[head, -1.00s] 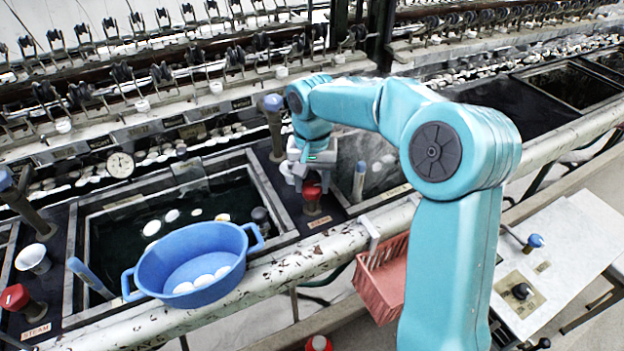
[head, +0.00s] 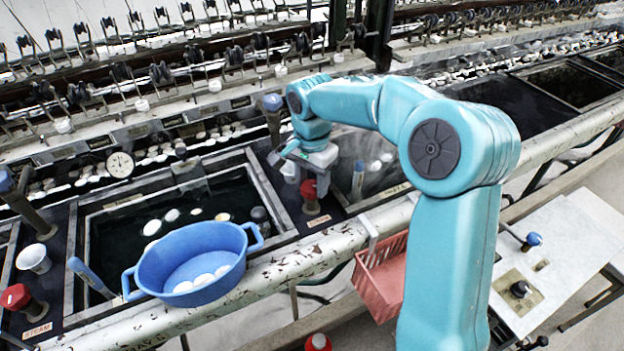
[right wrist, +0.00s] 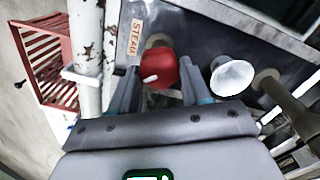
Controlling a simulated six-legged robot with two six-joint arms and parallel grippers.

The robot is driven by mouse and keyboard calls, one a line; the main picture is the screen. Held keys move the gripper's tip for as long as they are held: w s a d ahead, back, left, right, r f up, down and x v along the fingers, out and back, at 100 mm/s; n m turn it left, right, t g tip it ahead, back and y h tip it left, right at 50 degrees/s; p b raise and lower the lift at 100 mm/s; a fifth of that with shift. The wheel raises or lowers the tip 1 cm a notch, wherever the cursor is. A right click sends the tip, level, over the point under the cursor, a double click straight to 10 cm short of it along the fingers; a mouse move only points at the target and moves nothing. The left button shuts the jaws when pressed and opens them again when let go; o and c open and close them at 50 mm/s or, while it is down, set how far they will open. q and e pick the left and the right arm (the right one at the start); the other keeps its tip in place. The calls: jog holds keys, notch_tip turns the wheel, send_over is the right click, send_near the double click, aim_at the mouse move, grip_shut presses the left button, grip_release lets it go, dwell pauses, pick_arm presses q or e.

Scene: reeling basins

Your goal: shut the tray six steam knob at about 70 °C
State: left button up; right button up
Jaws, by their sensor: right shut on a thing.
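The red steam knob (head: 310,194) stands on the dark deck at the right of the near basin, beside a STEAM label (head: 319,222). My right gripper (head: 308,178) is over it from above, shut on its red cap. In the right wrist view the red cap (right wrist: 158,68) sits between the two fingers, with a white mark on it, and the STEAM label (right wrist: 136,37) is beside it. A round dial (head: 120,164) stands behind the basin; its reading is too small to tell. My left gripper is not in view.
A blue tub (head: 198,292) with white cocoons rests on the front rail (head: 290,272). Another red knob (head: 16,297) is at far left. A blue-topped post (head: 272,103) stands behind my gripper. A red basket (head: 383,280) hangs at the rail.

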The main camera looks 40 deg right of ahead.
aim_at(311, 186)
jog(key=shift+r, duration=0.2)
jog(key=o, duration=1.1)
jog(key=shift+c, duration=0.2)
jog(key=shift+a, duration=0.15)
notch_tip(311, 186, up, 16)
jog(key=p, duration=0.3)
jog(key=shift+r, duration=0.15)
